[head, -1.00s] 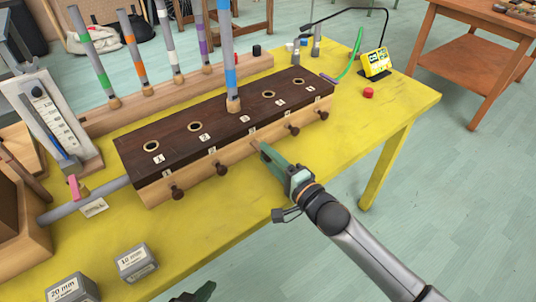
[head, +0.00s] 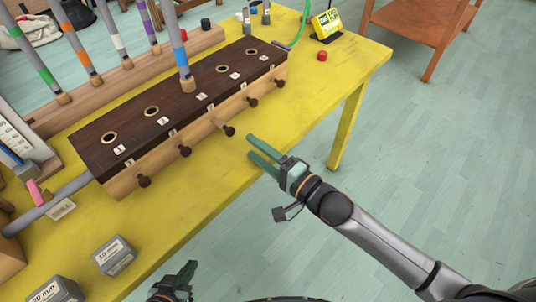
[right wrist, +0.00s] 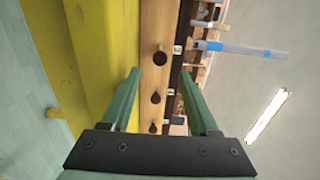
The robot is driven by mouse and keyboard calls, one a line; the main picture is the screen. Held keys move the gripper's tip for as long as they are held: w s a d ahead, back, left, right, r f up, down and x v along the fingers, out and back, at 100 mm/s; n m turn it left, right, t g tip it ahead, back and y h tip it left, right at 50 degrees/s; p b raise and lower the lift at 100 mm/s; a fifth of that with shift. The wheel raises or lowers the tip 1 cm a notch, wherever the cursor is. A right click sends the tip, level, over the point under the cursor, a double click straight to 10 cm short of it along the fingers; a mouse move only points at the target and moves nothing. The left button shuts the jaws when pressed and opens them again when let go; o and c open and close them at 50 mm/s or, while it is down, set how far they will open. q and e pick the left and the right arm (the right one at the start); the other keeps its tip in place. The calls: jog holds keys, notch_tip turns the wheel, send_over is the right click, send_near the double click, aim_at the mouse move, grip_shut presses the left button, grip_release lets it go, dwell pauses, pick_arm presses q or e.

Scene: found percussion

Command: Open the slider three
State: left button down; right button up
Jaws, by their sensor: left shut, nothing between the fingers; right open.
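A long box (head: 135,165) with a dark top and pale front has a row of numbered holes and several dark slider knobs. The knob of slider three (head: 228,130), the middle one, stands out from the front on a visible pale stem; the other knobs sit closer in. My right gripper (head: 250,146) is open and empty, just in front of this knob and apart from it. In the right wrist view, a knob (right wrist: 160,58) lies ahead between the open fingers. My left gripper (head: 186,272) is shut and empty at the lower edge of the head view.
A blue-banded tube (head: 181,55) stands at hole three. Several other banded tubes stand in a wooden rack (head: 150,68) behind. Grey weights (head: 114,255) sit at the front left of the yellow table (head: 190,215). A red button (head: 322,56) is at the right.

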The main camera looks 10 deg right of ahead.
jog(key=shift+v, duration=1.8)
pick_arm(q)
jog(key=shift+w+d+r, duration=0.1)
jog(key=shift+w, duration=0.05)
